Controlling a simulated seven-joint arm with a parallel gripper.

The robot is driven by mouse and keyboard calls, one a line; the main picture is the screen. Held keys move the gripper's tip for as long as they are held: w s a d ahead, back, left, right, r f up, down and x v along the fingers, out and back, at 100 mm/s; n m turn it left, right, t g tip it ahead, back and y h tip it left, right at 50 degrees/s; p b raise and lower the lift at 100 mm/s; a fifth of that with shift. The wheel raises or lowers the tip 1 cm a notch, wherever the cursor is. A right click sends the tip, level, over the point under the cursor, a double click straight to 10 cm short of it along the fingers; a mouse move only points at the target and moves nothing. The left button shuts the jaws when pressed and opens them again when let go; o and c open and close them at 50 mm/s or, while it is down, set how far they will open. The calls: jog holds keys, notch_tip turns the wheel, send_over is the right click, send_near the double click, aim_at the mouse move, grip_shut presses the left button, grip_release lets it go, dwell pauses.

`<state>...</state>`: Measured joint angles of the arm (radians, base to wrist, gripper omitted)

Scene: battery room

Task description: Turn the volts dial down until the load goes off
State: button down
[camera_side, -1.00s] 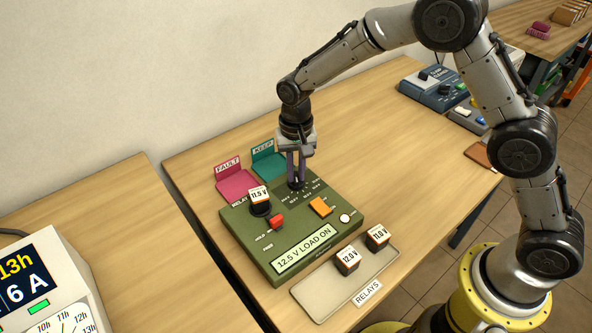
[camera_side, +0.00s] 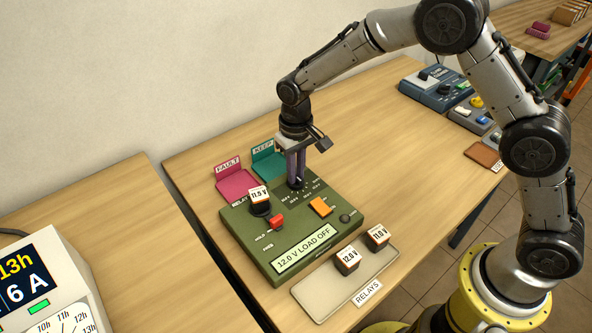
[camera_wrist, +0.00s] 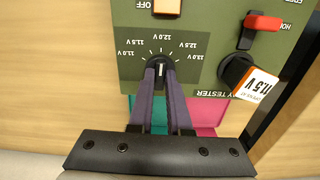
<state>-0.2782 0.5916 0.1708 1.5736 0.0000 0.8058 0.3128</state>
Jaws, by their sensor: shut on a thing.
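The volts dial (camera_wrist: 161,69) is a black knob with a white pointer on the green relay tester (camera_side: 245,234). In the wrist view the pointer stands near the 12.0 V mark. My gripper (camera_wrist: 160,66) is shut on the dial, with a purple finger on each side of it; it also shows in the side view (camera_side: 295,184). The tester's display (camera_side: 303,248) reads "12.0 V LOAD OFF". The round lamp (camera_side: 346,216) on the tester is dark. A relay marked 11.5 V (camera_side: 259,195) sits in the tester's socket, and shows in the wrist view (camera_wrist: 258,84).
A red lever (camera_side: 277,222) and an orange switch (camera_side: 320,206) are on the tester. Behind it lie the pink FAULT tray (camera_side: 238,186) and teal KEEP tray (camera_side: 270,166). Relays marked 12.0 V (camera_side: 347,260) and 11.0 V (camera_side: 377,237) stand on the relays tray (camera_side: 318,297).

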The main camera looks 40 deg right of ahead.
dwell(0.3)
jog(key=c, duration=0.9)
grip_release()
jog(key=shift+o, duration=0.2)
notch_tip(320, 180, up, 14)
